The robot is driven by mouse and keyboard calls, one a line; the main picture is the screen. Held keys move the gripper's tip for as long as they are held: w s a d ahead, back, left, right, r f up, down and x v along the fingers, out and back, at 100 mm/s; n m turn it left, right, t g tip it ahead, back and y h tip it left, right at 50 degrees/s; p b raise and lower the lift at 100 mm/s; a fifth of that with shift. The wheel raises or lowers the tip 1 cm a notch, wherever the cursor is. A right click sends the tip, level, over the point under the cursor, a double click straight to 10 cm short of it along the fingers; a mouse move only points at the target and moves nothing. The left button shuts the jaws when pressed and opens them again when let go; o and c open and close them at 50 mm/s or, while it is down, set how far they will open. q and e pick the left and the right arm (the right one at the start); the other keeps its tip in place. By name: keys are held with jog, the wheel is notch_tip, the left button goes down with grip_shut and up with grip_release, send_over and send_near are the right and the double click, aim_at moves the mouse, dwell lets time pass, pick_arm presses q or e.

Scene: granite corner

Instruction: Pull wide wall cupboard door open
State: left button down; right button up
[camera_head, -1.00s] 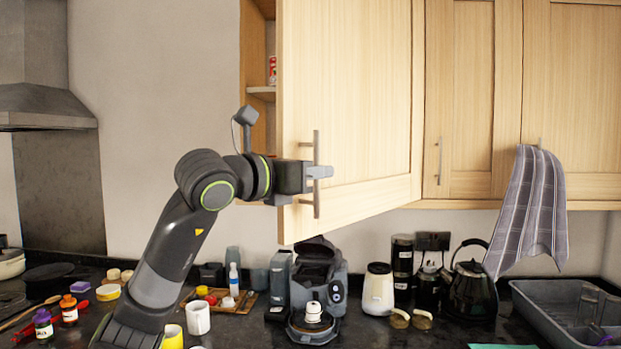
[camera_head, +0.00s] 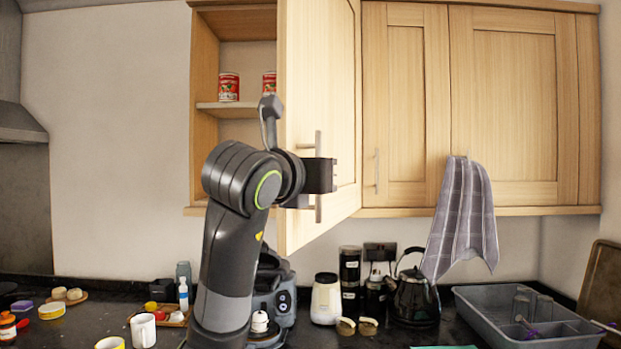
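The wide wall cupboard door (camera_head: 314,60) is light wood and stands well open, swung out toward me. Its inside faces left and its front faces right. Its vertical metal bar handle (camera_head: 318,142) is near the free edge. My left gripper (camera_head: 322,176) is at the handle's middle and appears shut on it; the fingertips are mostly hidden. The open cupboard (camera_head: 203,80) shows a shelf with two red cans (camera_head: 228,87), one partly covered by the door. My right gripper is not in view.
Closed cupboard doors (camera_head: 405,100) are to the right, with a checked towel (camera_head: 463,215) hanging there. The counter below holds a kettle (camera_head: 413,297), a white jar (camera_head: 325,298), a mug (camera_head: 143,330) and a grey tray (camera_head: 470,300).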

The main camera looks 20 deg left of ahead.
pick_arm(q)
jog(key=shift+a+r, duration=0.1)
jog(key=shift+r, duration=0.2)
jog(key=c, duration=1.9)
grip_release()
jog(key=shift+f, duration=0.1)
jog(key=shift+w+f, duration=0.15)
jog(key=shift+w, duration=0.15)
jog(key=shift+s, duration=0.15)
